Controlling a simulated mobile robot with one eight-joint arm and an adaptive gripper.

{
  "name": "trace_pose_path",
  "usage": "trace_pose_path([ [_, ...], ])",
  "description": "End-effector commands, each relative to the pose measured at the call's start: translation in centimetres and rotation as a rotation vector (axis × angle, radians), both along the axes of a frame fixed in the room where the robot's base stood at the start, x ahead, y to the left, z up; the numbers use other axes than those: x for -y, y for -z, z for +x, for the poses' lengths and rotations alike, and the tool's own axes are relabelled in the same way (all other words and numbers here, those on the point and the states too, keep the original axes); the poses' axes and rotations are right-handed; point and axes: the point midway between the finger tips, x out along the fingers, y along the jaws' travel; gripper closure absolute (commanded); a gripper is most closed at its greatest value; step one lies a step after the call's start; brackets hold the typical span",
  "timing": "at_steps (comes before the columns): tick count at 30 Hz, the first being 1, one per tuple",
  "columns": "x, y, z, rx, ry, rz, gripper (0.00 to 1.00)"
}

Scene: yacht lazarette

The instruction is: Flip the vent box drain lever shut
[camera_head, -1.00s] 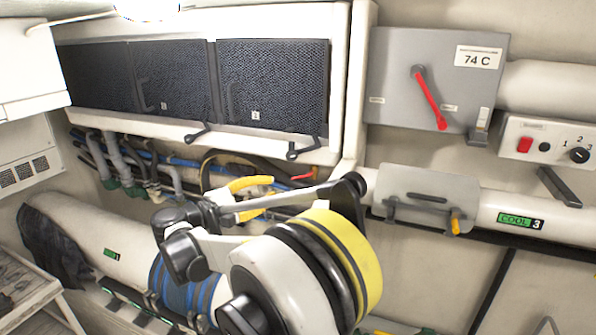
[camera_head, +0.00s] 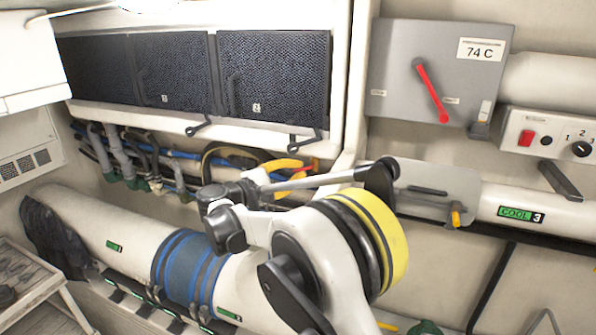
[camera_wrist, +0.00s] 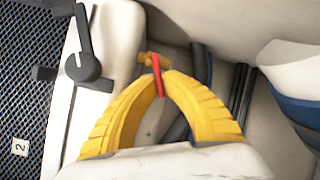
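The drain lever is a small red handle (camera_head: 309,168) below the right end of the vent box (camera_head: 190,120). In the wrist view the red lever (camera_wrist: 158,76) stands out from a brass-coloured valve (camera_wrist: 153,60).
A black latch (camera_wrist: 82,66) on the vent box edge is close left of the fingers in the wrist view. Dark hoses (camera_head: 225,160) and blue pipes run behind. A grey box with a larger red handle (camera_head: 432,92) is at the right. A white duct (camera_head: 150,240) lies below.

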Motion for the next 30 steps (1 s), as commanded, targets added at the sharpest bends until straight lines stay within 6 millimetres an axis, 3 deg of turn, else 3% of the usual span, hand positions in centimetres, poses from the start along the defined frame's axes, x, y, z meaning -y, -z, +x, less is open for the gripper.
trace_pose_path([
  [17, -0.20, -0.56, 0.05, 0.048, 0.000, 0.131, 1.00],
  [18, -0.20, -0.57, 0.06, 0.048, 0.000, 0.130, 0.85],
  [19, -0.20, -0.56, 0.05, 0.048, 0.000, 0.130, 0.83],
  [30, -0.15, -0.22, 0.05, 0.033, 0.000, 0.090, 0.83],
])
